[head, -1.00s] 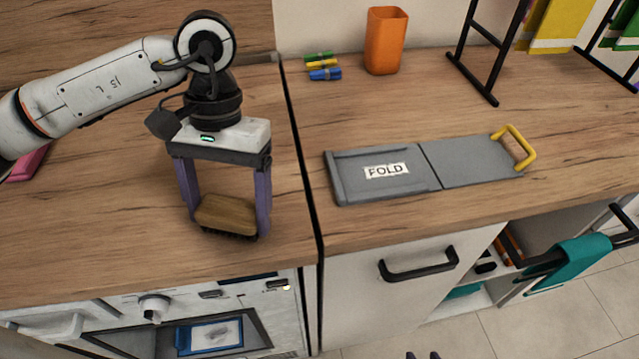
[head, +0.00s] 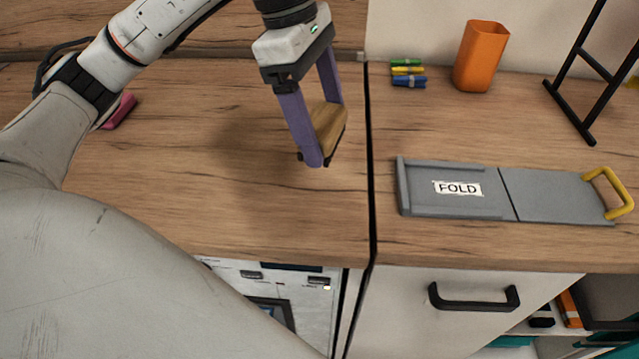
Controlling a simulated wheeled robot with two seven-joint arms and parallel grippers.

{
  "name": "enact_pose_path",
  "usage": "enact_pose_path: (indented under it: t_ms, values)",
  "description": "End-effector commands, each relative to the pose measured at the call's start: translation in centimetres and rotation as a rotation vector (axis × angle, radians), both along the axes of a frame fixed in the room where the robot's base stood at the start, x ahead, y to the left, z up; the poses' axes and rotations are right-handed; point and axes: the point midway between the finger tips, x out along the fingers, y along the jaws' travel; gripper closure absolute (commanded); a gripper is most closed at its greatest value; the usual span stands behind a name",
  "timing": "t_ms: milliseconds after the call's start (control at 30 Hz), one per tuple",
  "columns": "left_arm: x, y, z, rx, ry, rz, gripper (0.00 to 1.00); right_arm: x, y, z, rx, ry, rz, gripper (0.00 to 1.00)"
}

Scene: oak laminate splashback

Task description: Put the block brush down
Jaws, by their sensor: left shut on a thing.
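The block brush (head: 328,127) has a wooden back and dark bristles on its underside. My left gripper (head: 324,128) is shut on it, with one purple finger on each side. The brush is over the left wooden counter (head: 180,180), close to the dark seam between the two counters. I cannot tell for sure whether its bristles touch the counter. My right gripper is not in view.
A grey folding board (head: 545,195) marked FOLD with a yellow handle lies on the right counter. Behind it are an orange cup (head: 481,56), several coloured clips (head: 408,73) and a black rack (head: 590,75). A pink object (head: 121,110) lies at the left. Counter between is clear.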

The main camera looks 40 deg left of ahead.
Motion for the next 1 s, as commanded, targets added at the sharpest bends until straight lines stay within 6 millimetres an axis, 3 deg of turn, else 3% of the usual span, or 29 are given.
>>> enact_pose_path:
  t_ms: [100, 233, 500, 1000]
  values:
    - [0.2, 0.6, 0.7, 0.001, -0.003, 0.157, 0.46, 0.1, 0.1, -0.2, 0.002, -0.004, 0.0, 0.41]
    - [0.3, 1.0, 0.7, 0.0, 0.002, 0.244, 0.46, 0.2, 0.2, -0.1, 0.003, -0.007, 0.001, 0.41]
    - [0.2, 1.1, -4.0, 0.003, 0.007, 0.26, 0.46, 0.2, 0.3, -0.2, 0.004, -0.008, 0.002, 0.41]
    - [0.3, 1.0, -8.9, 0.002, 0.002, 0.258, 0.46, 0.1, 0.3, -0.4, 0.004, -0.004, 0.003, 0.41]
